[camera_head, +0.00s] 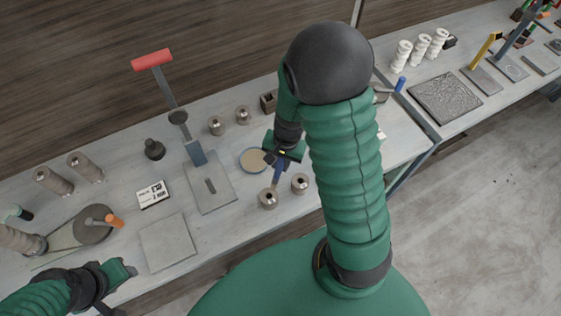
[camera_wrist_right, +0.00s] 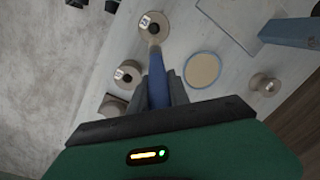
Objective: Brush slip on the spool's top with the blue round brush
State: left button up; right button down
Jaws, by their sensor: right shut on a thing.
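My right gripper (camera_head: 279,158) is shut on the blue round brush (camera_head: 279,171), which points down. The brush (camera_wrist_right: 157,80) also shows between the fingers in the right wrist view. Its brownish tip is at a grey-beige spool (camera_head: 269,199) near the table's front edge, seen also in the wrist view (camera_wrist_right: 154,27). I cannot tell whether the tip touches the spool's top. A second spool (camera_head: 300,184) stands just right of it. The blue-rimmed dish of tan slip (camera_head: 243,163) is behind the gripper. My left gripper (camera_head: 125,270) is low at the left, its jaws unclear.
Two more spools (camera_head: 216,125) (camera_head: 243,115) stand behind the dish. A red-handled tool on a grey plate (camera_head: 212,190), a labelled card (camera_head: 153,194) and a square slab (camera_head: 167,242) lie left. My right arm hides part of the table's right side.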

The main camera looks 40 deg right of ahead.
jog(key=shift+w+a+p, duration=0.25)
jog(key=shift+w+a, duration=0.1)
jog(key=shift+a, duration=0.2)
jog(key=shift+w+a+p, duration=0.25)
jog(key=shift+w+a, duration=0.1)
jog(key=shift+a, duration=0.2)
jog(key=shift+f+b, duration=0.35)
jog(key=shift+r, duration=0.1)
dwell(0.4)
jog(key=shift+s+a+r+p, duration=0.2)
jog(key=shift+a+p, duration=0.15)
jog(key=shift+a, duration=0.2)
jog(key=shift+s+a+r+p, duration=0.15)
jog(key=shift+a+p, duration=0.2)
jog(key=shift+a, duration=0.2)
jog(key=shift+f+b, duration=0.35)
jog(key=shift+f, duration=0.1)
dwell(0.4)
